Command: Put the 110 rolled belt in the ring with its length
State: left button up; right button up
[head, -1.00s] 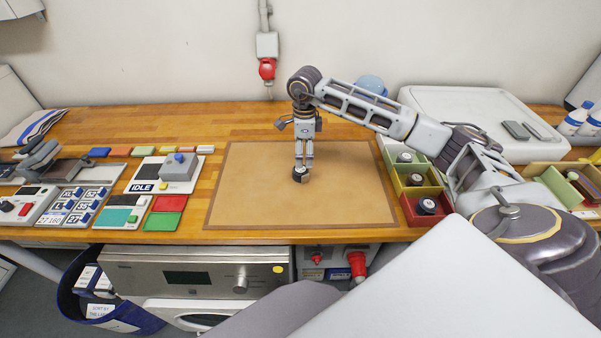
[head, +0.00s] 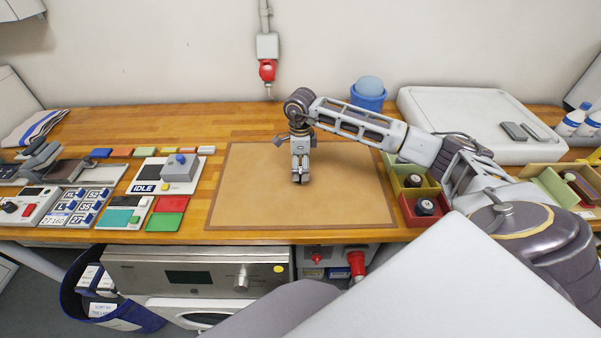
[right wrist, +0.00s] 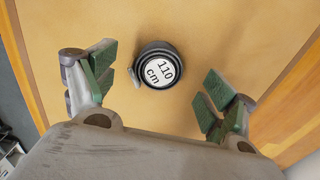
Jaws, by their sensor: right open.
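The 110 rolled belt (right wrist: 157,68) is a dark coil with a white face reading "110 cm". It lies face up on the tan mat (head: 350,200) and shows in the right wrist view. My right gripper (right wrist: 160,88) is open, one green-padded finger on each side of the belt with gaps between. In the head view the right gripper (head: 300,178) points down over the middle of the mat and hides the belt. I cannot make out a ring marked with a length. My left gripper is not in view.
Right of the mat, a yellow bin (head: 426,188) and a red bin (head: 408,216) each hold a dark roll; my arm covers much of the green bin. A blue bucket (head: 368,101) stands behind. Devices and colored plates fill the left. The mat around the gripper is clear.

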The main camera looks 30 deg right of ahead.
jog(key=shift+f, duration=0.75)
jog(key=c, duration=1.2)
